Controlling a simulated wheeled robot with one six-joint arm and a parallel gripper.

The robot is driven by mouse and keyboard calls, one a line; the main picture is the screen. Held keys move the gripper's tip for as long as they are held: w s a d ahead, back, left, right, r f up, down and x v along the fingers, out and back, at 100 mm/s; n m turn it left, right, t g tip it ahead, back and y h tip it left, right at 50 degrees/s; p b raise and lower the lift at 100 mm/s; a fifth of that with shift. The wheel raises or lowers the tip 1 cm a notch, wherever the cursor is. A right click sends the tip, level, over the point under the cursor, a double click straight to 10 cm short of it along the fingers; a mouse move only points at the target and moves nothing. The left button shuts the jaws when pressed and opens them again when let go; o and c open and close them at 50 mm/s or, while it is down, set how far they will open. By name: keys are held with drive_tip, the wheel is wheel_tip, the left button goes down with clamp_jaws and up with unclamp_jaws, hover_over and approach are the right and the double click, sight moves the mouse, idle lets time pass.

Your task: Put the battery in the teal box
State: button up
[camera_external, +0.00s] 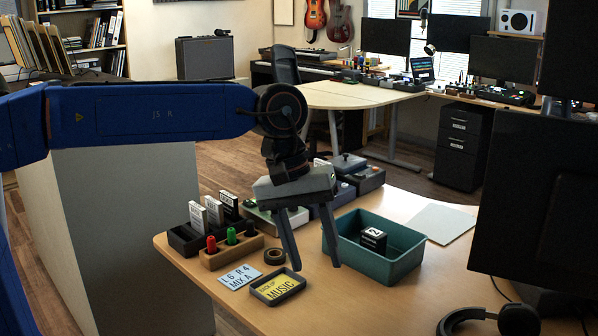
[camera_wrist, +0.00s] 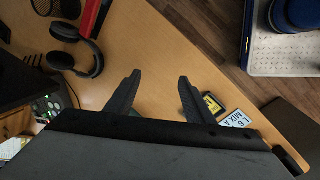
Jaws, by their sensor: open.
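The teal box (camera_external: 405,264) stands open on the wooden desk. A small black block with a white mark (camera_external: 373,240), which looks like the battery, lies inside it and is seen over the rim. My gripper (camera_external: 316,267) is open and empty, fingers pointing down, in front of the box's left side in the external view. I cannot tell its exact height above the desk. In the wrist view my gripper's two fingers (camera_wrist: 159,77) are spread with only bare desk between them.
A yellow-labelled tray (camera_external: 278,287), a blue card (camera_external: 240,277) and a tape roll (camera_external: 274,257) lie left of the box. A wooden holder with red and green items (camera_external: 232,252) stands behind them. A monitor (camera_external: 525,200) and headphones (camera_external: 490,318) are at right.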

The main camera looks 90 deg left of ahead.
drive_tip(key=s+d+f+m, duration=0.35)
drive_tip(key=s+d, duration=0.25)
drive_tip(key=s, duration=0.2)
drive_tip(key=s+d+f+m, duration=0.3)
drive_tip(key=s+d+m, duration=0.2)
drive_tip(key=s+d, duration=0.15)
drive_tip(key=s+d+f+m+t, duration=0.1)
drive_tip(key=s+d+f+m, duration=0.1)
drive_tip(key=s+f, duration=0.3)
drive_tip(key=s+d+f+m+y, duration=0.1)
drive_tip(key=s+f+m, duration=0.3)
drive_tip(key=s, duration=0.4)
drive_tip(key=shift+d+f+m+t, duration=0.4)
drive_tip(key=shift+d+f, duration=0.35)
drive_tip(key=shift+f, duration=0.15)
drive_tip(key=shift+s, duration=0.1)
